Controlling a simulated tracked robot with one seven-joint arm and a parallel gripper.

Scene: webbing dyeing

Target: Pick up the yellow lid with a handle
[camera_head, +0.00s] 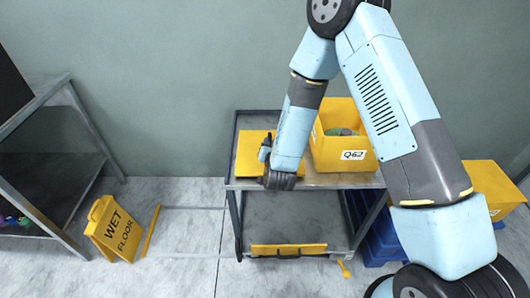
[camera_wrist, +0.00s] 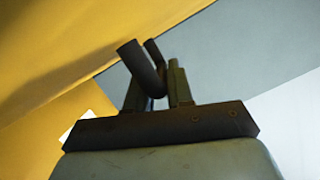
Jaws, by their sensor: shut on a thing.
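The yellow lid (camera_head: 252,152) is a flat square piece over the left part of the cart's top shelf, beside the yellow bin. My gripper (camera_head: 266,152) is at its right edge, and my wrist covers part of that side. In the wrist view the lid (camera_wrist: 70,40) fills the upper left. Its dark handle (camera_wrist: 140,65) lies between the fingers of my gripper (camera_wrist: 158,82), which is shut on it. I cannot tell whether the lid touches the shelf.
A yellow bin (camera_head: 342,155) labelled Q62 stands right of the lid on the cart (camera_head: 310,182). Another yellow piece with a dark handle (camera_head: 288,250) is low on the cart. A wet floor sign (camera_head: 115,230) and a rack (camera_head: 50,160) are left. Blue crates (camera_head: 383,235) stand right.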

